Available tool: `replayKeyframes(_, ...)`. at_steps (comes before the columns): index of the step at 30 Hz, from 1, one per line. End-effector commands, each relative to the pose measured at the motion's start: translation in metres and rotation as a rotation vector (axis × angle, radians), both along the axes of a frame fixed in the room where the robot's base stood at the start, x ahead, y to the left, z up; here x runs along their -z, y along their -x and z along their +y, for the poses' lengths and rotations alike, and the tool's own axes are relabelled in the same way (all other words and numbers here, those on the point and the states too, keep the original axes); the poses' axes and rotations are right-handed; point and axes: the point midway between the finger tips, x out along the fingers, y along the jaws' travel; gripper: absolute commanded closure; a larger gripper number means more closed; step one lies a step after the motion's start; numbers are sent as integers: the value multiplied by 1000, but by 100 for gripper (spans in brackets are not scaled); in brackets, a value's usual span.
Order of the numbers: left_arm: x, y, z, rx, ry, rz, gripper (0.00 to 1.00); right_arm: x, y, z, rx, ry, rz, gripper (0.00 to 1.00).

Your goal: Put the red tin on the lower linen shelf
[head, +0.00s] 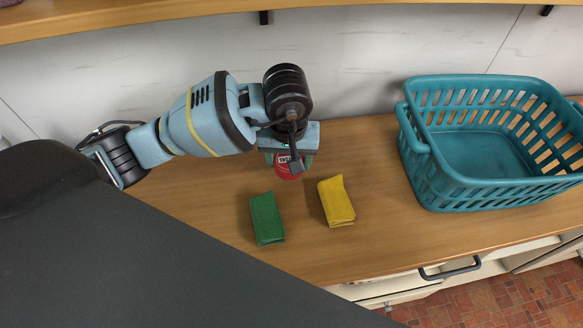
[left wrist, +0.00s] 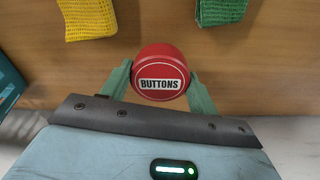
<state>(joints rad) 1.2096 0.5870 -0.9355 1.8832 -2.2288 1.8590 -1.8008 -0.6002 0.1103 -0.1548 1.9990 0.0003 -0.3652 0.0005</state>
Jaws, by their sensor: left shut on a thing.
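The red tin (head: 287,168) is at the back of the wooden counter, partly hidden under my left gripper (head: 289,162) in the head view. In the left wrist view the red tin (left wrist: 161,67) shows its round lid with a "BUTTONS" label. The green-grey fingers of my left gripper (left wrist: 160,82) are shut on its two sides. I cannot tell whether the tin touches the counter or is just above it. A wooden shelf (head: 180,14) runs along the wall at the top of the head view. My right gripper is not in view.
A green cloth (head: 266,219) and a yellow cloth (head: 336,202) lie on the counter (head: 380,170) in front of the tin. A teal basket (head: 440,190) stands to the right. A dark handle (head: 450,269) sticks out below the counter's front edge.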

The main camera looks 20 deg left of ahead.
Motion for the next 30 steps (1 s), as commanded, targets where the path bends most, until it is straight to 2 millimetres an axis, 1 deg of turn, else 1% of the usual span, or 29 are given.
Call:
replayKeyframes(8,7,0,0,-1,1,0,66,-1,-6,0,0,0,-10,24)
replayKeyframes(15,37,0,0,-1,1,2,66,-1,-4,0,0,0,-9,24)
replayKeyframes(17,41,0,0,-1,0,0,66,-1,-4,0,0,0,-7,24)
replayKeyframes(24,41,0,0,0,0,-2,66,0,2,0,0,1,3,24)
replayKeyframes(29,46,0,0,0,1,-1,66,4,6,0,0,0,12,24)
replayKeyframes(30,46,0,0,0,1,-1,36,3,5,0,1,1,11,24)
